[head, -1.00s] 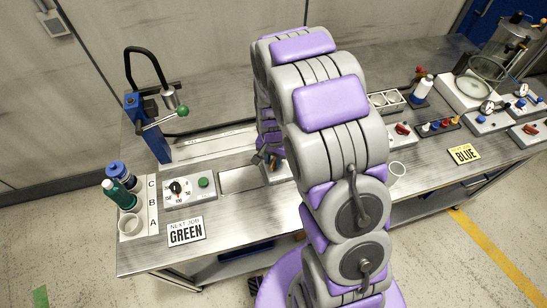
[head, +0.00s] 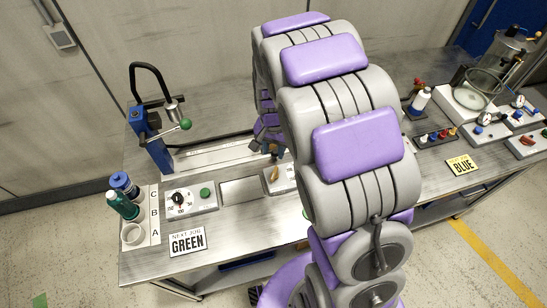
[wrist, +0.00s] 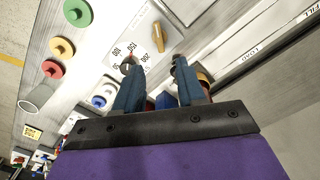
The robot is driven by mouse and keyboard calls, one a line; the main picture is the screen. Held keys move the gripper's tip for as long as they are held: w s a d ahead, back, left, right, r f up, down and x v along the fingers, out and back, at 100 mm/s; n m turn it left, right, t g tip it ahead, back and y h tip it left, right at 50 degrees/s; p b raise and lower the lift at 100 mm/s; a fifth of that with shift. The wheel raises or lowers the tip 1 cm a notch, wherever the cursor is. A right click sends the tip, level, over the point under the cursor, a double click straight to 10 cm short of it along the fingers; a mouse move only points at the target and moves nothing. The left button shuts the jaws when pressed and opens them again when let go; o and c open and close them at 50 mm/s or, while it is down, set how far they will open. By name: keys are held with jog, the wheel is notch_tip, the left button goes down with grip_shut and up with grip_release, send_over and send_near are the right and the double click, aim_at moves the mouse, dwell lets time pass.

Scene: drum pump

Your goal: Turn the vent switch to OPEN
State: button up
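A tan lever knob (head: 273,175) sits on a light panel (head: 288,184) beside my arm in the head view. A tan knob (wrist: 158,37), seemingly the same one, stands just beyond my fingertips in the wrist view, on a panel with printed dial numbers. My gripper (wrist: 153,64) has two blue fingers spread apart with nothing gripped. In the head view my gripper (head: 271,147) is small and partly hidden behind my arm.
A black dial (head: 180,199), green button (head: 205,193) and blue hand press (head: 152,135) stand left in the head view. My arm hides the bench's middle.

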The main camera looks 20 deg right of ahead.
notch_tip(320, 180, up, 5)
jog(key=shift+r+p, duration=0.2)
jog(key=shift+p, duration=0.1)
dwell(0.4)
jog(key=s+r+n+g, duration=0.1)
jog(key=s+r+n, duration=0.2)
jog(key=s, duration=1.2)
jog(key=s+r+n, duration=0.4)
jog(key=s+r, duration=0.2)
jog(key=s, duration=0.9)
jog(key=shift+g, duration=0.4)
